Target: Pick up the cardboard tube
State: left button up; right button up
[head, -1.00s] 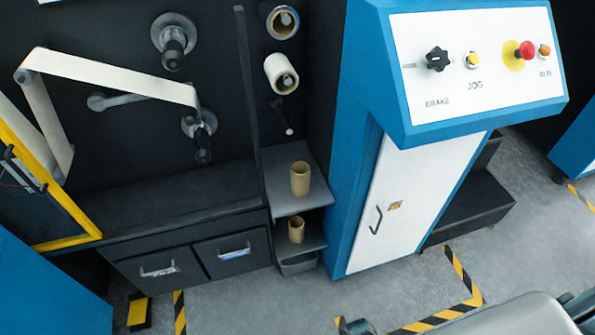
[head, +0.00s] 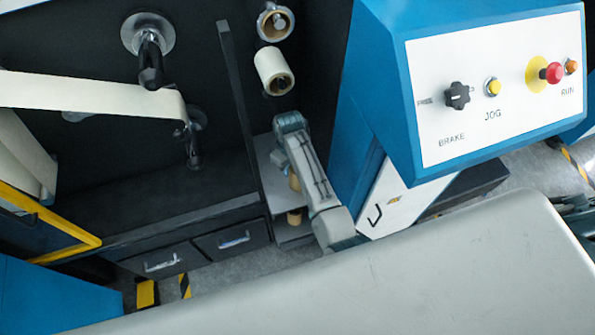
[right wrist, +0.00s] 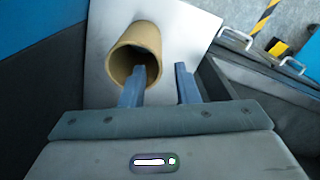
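A tan cardboard tube (right wrist: 135,40) stands on a light grey shelf (right wrist: 188,22) in the right wrist view, its open end facing the camera. My right gripper (right wrist: 160,69) is open, with its fingers apart. The left finger's tip overlaps the tube's mouth; I cannot tell whether it is inside it. The other finger is to the right, clear of the tube. In the head view my right arm mostly covers the upper tube (head: 294,182) on the shelf. A second tube (head: 294,217) shows partly on the lower shelf. My left gripper is not in view.
A blue cabinet with a control panel (head: 500,85) stands right of the shelves. A dark upright (head: 240,110) borders them on the left. Rolls on spindles, including a cream roll (head: 270,70), are above. Drawers (head: 230,238) are at lower left.

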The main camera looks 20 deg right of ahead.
aim_at(292, 189)
jog(key=shift+s+f, duration=0.25)
jog(key=shift+f, duration=0.05)
jog(key=f, duration=0.2)
jog(key=f+p, duration=0.1)
jog(key=f, duration=0.1)
jog(key=shift+w+f, duration=0.2)
jog(key=shift+f, duration=0.15)
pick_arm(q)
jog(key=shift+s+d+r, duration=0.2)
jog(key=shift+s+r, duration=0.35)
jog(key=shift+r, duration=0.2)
pick_arm(e)
jog(key=shift+f, duration=0.55)
jog(key=c, duration=0.5)
grip_shut()
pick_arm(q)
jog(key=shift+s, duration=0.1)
